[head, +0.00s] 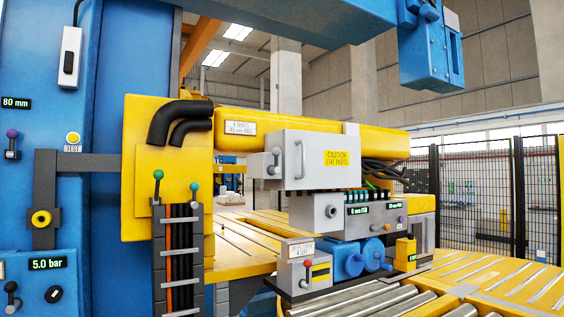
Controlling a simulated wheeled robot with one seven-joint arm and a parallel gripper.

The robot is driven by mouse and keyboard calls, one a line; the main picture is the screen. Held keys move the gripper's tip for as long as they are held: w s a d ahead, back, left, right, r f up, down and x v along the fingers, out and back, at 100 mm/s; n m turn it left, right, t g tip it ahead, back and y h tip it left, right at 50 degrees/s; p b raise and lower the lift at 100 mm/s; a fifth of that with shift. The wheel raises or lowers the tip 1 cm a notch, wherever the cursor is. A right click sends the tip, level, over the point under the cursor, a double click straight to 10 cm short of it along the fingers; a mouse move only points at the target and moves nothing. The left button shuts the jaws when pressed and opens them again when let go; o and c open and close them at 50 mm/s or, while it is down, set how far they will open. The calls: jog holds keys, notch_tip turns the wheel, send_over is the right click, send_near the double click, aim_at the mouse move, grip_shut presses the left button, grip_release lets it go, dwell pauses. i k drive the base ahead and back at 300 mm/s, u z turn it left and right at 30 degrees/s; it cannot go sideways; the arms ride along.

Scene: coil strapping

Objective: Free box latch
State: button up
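A grey box (332,147) with a yellow "CAUTION LIVE PARTS" label is mounted on the yellow horizontal arm of the strapping machine. Its front has a vertical bar handle (301,159) near the left edge. A small grey latch block (265,165) with a dark, round-ended lever sits at the box's left side. The front looks closed; I cannot tell how the latch is engaged. My gripper is not in view.
Below the box is a grey control unit (325,212) with small displays and knobs, above blue cylinders (347,260). Metal rollers (385,301) lie below. A black mesh fence (488,195) stands at right.

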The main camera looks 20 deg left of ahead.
aim_at(276, 152)
jog(key=u, duration=0.4)
jog(key=i, duration=0.75)
jog(key=u, duration=0.65)
